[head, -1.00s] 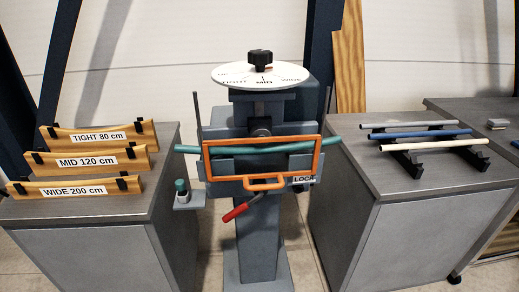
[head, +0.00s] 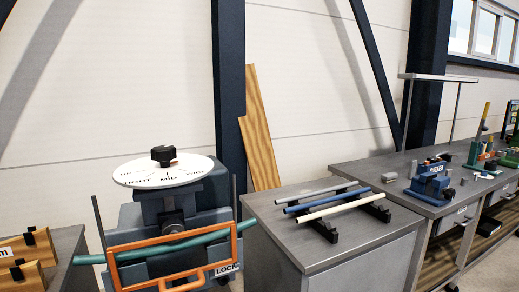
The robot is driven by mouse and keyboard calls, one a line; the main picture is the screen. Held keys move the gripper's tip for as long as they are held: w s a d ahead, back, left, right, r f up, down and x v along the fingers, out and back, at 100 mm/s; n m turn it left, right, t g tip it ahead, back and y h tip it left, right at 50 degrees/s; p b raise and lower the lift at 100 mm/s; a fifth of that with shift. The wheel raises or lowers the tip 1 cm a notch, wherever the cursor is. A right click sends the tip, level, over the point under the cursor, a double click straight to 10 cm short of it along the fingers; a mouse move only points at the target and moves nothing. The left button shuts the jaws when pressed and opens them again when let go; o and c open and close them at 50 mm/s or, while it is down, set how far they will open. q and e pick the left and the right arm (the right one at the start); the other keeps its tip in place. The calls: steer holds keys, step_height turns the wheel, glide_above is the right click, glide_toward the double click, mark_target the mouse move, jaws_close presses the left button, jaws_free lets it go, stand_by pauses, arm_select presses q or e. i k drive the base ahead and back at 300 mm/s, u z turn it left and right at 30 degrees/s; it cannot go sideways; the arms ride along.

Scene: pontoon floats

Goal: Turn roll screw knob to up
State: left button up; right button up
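The black roll screw knob (head: 163,155) sits on top of a white round dial (head: 140,172) in the head view. The dial reads UP, TIGHT, MID and WIDE around its edge; which mark the knob points to is too small to tell. The dial stands on the blue-grey bending machine (head: 190,200). An orange frame (head: 112,262) crosses the machine's front, with a teal tube (head: 218,235) lying through it. A LOCK label (head: 227,268) is at the frame's lower right. Neither gripper is in view.
A grey cabinet (head: 300,240) right of the machine carries grey, blue and white tubes (head: 345,205) on black rests. A long bench (head: 425,205) with a blue device (head: 433,185) is further right. Wooden templates (head: 30,255) stand at the left edge. Wooden planks (head: 258,140) lean behind.

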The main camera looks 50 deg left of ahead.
mark_target(163, 154)
steer(key=z, duration=1.45)
steer(key=k, duration=1.55)
steer(key=u, duration=1.4)
